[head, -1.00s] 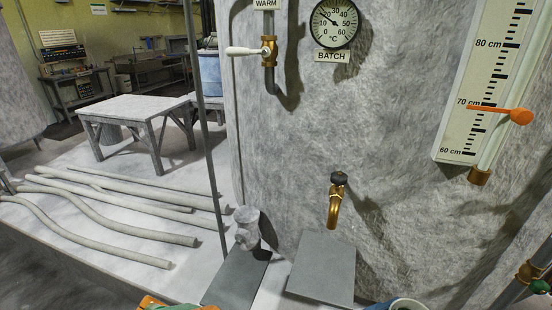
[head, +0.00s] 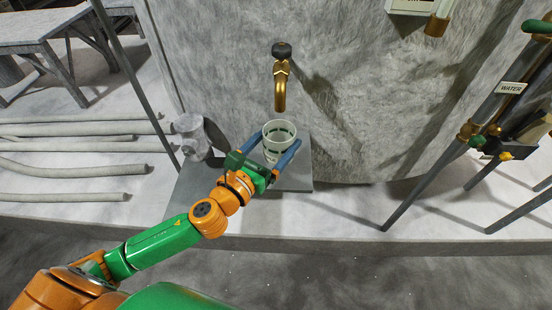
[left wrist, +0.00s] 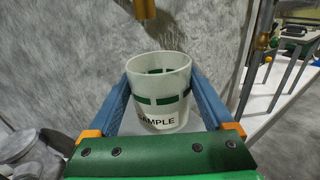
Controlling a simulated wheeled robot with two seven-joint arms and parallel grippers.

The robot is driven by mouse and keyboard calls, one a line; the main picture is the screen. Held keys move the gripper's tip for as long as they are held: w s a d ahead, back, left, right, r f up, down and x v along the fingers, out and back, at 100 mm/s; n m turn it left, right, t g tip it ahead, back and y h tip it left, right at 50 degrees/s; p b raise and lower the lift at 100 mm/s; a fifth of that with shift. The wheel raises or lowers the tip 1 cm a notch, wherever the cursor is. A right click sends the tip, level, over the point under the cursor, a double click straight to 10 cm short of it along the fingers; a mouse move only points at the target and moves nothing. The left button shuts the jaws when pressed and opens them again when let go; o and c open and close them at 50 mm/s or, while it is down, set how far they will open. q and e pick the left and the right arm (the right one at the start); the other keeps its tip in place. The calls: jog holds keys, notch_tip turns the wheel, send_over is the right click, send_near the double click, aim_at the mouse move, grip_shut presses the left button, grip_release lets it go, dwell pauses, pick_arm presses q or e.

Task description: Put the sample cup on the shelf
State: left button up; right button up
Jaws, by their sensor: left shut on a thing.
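The sample cup (head: 278,133) is a pale, see-through cup with green dashes and a "SAMPLE" label. My left gripper (head: 274,150) is shut on it, one blue finger on each side. The cup is upright in front of the brass tap (head: 281,92), over the grey shelf plate (head: 298,178). I cannot tell whether its base touches the plate. In the left wrist view the cup (left wrist: 160,85) sits between the fingers, with the tap's end (left wrist: 145,8) above and behind it. My right gripper is not in view.
A grey valve-like fitting (head: 190,137) stands just left of the plate, beside a second dark plate (head: 197,183). The rough tank wall (head: 215,50) rises behind. Pipes (head: 70,165) lie at left. Slanted struts (head: 425,170) and a "WATER" sign (head: 511,88) are at right.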

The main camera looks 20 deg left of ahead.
aim_at(277, 152)
pick_arm(q)
jog(key=f, duration=0.2)
jog(key=w+f+b, duration=0.1)
jog(key=f, duration=0.1)
jog(key=w+f+b, duration=0.1)
jog(key=f, duration=0.1)
jog(key=shift+a, duration=0.2)
jog(key=shift+r, duration=0.15)
jog(key=o, duration=1.2)
jog(key=shift+s+r, duration=0.1)
jog(key=b+v, duration=0.3)
jog(key=v, duration=0.9)
jog(key=shift+b, duration=0.35)
